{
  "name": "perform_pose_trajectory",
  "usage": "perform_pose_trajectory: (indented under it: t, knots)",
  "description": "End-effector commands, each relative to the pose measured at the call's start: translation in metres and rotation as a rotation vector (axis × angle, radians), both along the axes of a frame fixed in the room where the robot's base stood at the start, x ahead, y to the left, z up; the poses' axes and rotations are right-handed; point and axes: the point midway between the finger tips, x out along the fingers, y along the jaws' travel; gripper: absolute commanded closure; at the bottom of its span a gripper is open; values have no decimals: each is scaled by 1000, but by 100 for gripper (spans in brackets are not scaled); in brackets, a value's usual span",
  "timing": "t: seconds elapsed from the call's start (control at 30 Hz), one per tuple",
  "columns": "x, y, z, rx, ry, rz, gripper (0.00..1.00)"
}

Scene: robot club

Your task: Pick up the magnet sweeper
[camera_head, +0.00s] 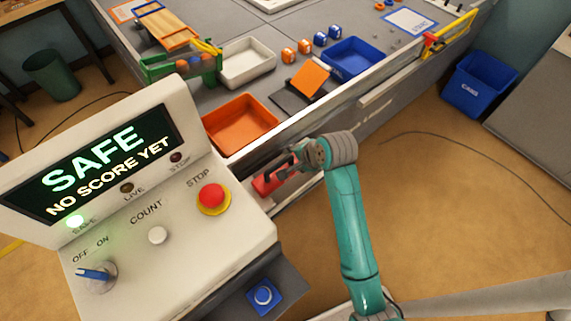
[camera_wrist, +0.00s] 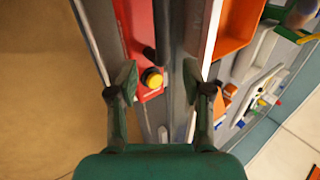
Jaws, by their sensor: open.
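A long red object with a yellow round knob and a dark handle or post, seemingly the magnet sweeper (camera_wrist: 136,30), lies on a grey ledge beside the table's side wall. In the head view, a red part of it (camera_head: 264,184) shows just beyond my gripper (camera_head: 281,172), and the rest is hidden by the arm and the console. In the wrist view, my gripper (camera_wrist: 158,82) has its two fingers spread wide and empty. The yellow knob shows between the fingertips, nearer the left one. I cannot tell how far below the fingers it is.
An orange tray (camera_head: 240,146) stands on the table's near edge, close above the gripper. A control console (camera_head: 150,262) with a red stop button (camera_head: 211,196) fills the left front. White (camera_head: 247,79) and blue (camera_head: 353,76) trays stand farther back. Floor at right is mostly clear, with a thin cable.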

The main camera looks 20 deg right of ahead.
Motion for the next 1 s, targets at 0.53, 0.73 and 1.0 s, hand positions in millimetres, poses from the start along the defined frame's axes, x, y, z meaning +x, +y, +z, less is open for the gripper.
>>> perform_pose_trajectory:
  t: [0.53,0.73,1.0]
  knots:
    - [32,12,-46,-2,-1,1,50]
    - [42,15,-62,-1,0,2,50]
    - [44,15,-63,-1,-2,1,53]
